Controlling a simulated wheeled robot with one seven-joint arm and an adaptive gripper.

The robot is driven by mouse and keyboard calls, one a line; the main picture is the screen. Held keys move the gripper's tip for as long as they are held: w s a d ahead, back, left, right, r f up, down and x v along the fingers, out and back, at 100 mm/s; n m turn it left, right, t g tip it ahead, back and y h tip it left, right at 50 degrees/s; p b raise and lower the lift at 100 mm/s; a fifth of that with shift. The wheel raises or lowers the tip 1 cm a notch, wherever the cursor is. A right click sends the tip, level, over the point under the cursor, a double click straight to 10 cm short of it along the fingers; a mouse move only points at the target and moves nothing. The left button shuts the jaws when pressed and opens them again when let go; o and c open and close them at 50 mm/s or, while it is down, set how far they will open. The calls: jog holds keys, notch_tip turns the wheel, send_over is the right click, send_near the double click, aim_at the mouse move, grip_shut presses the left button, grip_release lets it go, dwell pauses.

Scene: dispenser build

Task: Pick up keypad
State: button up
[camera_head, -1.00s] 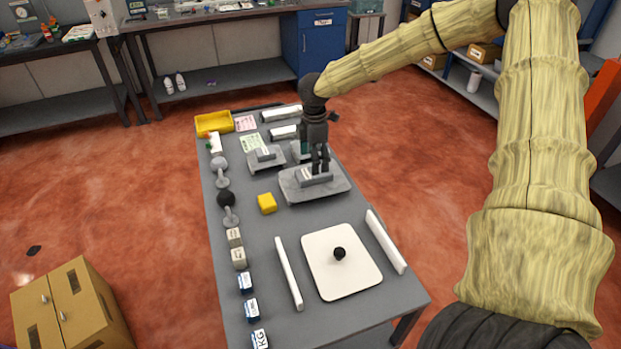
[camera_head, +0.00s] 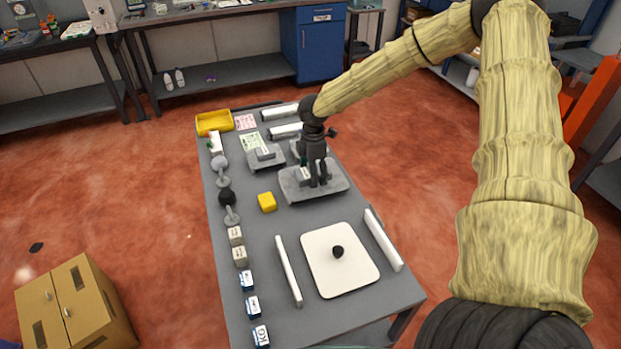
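A flat grey tray-like base (camera_head: 330,192) lies in the middle of the right side of the table, with a small light grey block (camera_head: 303,175) on it. The block may be the keypad, but it is too small and too covered to be sure. My gripper (camera_head: 318,184) points straight down with its two fingertips low over this base, at the right side of the block. The fingers partly hide the block. Whether they touch it or close on anything cannot be made out.
A smaller grey base (camera_head: 266,158) stands behind left. A yellow block (camera_head: 267,202) lies in front left. A white plate (camera_head: 352,278) with a black knob lies between two white bars near the front. Small boxes line the left edge. A yellow bin (camera_head: 214,122) is at the back.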

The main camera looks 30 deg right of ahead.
jog(key=shift+f, duration=0.25)
dwell(0.4)
jog(key=c, duration=1.2)
